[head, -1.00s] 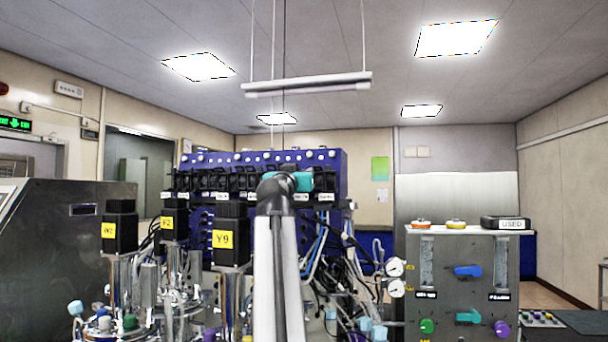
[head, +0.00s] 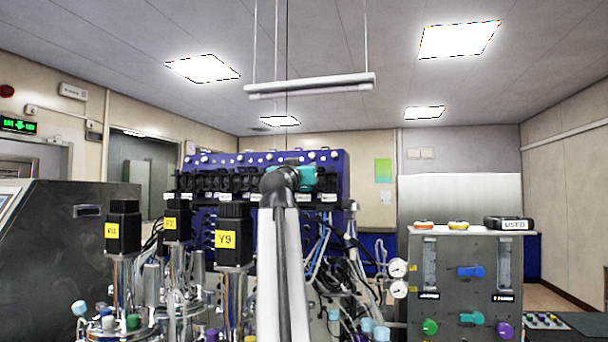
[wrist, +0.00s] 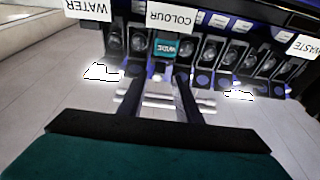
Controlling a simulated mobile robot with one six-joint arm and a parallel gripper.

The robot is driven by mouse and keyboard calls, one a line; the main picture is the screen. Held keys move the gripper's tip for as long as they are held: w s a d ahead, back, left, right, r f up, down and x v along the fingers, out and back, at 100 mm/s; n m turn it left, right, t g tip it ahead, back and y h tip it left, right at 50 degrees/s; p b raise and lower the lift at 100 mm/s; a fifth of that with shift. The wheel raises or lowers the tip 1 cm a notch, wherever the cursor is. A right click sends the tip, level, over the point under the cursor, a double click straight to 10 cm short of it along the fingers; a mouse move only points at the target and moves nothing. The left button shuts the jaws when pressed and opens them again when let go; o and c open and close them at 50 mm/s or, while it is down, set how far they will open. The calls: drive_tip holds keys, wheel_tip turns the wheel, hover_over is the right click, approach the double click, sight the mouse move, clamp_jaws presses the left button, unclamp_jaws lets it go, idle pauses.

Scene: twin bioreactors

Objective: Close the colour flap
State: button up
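In the wrist view a white COLOUR label (wrist: 174,17) shows upside down on the row of pump heads. Just below it in the picture is a teal block marked WIDE (wrist: 165,47), set in the black pump unit. I cannot clearly tell the flap itself from the black frame around this block. My gripper (wrist: 158,78) has its two dark fingers apart, with nothing between them. The fingers point at the COLOUR unit, and the tips look short of it. In the head view my arm hides the fingers and the COLOUR unit.
Black pump heads stand close on both sides, between the WATER label (wrist: 88,8) and the WASTE label (wrist: 302,46). The blue pump panel (head: 335,165) is behind them. Tubes hang below. Motors, including one marked Y9 (head: 234,238), stand at left; a grey control panel (head: 463,280) is at right.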

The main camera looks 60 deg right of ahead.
drive_tip(key=shift+w+r, duration=0.1)
drive_tip(key=shift+r, duration=0.9)
drive_tip(key=s+a+r+p, duration=0.1)
drive_tip(key=s+a+p, duration=0.8)
drive_tip(key=a+p, duration=0.3)
drive_tip(key=shift+s+a+r, duration=0.2)
drive_tip(key=shift+s+a, duration=0.15)
drive_tip(key=shift+a, duration=0.05)
idle(0.6)
